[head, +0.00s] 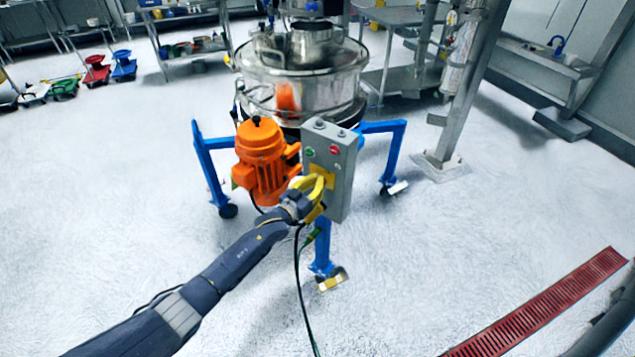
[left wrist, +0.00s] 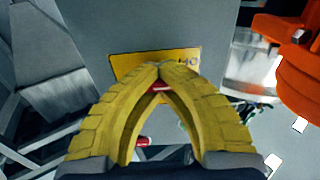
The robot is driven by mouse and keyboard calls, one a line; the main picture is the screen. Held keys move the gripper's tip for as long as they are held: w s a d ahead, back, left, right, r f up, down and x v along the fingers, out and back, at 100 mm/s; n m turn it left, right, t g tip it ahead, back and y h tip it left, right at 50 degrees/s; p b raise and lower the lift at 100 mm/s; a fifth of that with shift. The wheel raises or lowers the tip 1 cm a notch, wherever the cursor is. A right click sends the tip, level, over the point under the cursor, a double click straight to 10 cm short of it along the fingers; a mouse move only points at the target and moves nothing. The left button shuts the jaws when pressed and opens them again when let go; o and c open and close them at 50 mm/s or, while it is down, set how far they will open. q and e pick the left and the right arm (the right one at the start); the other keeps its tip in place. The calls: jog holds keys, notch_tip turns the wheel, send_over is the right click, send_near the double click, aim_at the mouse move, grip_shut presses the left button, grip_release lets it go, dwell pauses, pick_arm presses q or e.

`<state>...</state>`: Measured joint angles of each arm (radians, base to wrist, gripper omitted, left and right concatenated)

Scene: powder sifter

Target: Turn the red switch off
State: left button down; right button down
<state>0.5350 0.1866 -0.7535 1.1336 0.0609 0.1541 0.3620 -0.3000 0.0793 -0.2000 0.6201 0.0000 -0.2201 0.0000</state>
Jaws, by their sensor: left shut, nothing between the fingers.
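A grey control box (head: 340,185) stands on the front of the sifter, with a yellow plate (head: 327,172) on its face. My left gripper (head: 318,182) has its yellow fingers at this plate. In the left wrist view its fingertips (left wrist: 160,68) meet in front of the yellow plate (left wrist: 127,64), with no gap between them. A small red part, likely the red switch (left wrist: 161,86), shows just behind the fingers, mostly hidden. I cannot tell whether the fingers touch it or which way it is turned. My right gripper is not in view.
A green button (head: 310,152) and a red button (head: 334,150) sit higher on the box. The orange motor (head: 262,160) is close on the left. A black cable (head: 299,290) hangs below. Blue legs (head: 209,165) surround the base.

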pick_arm(q)
jog(key=c, duration=2.2)
grip_release()
jog(key=shift+s+f, duration=0.2)
jog(key=shift+f, duration=0.35)
jog(key=c, duration=1.7)
grip_release()
jog(key=shift+c, duration=0.2)
jog(key=o, duration=0.9)
jog(key=shift+a, duration=0.1)
jog(key=shift+c, duration=0.2)
jog(key=shift+o, duration=0.7)
jog(key=shift+w, duration=0.1)
jog(key=shift+r, duration=0.25)
jog(key=v, duration=1.2)
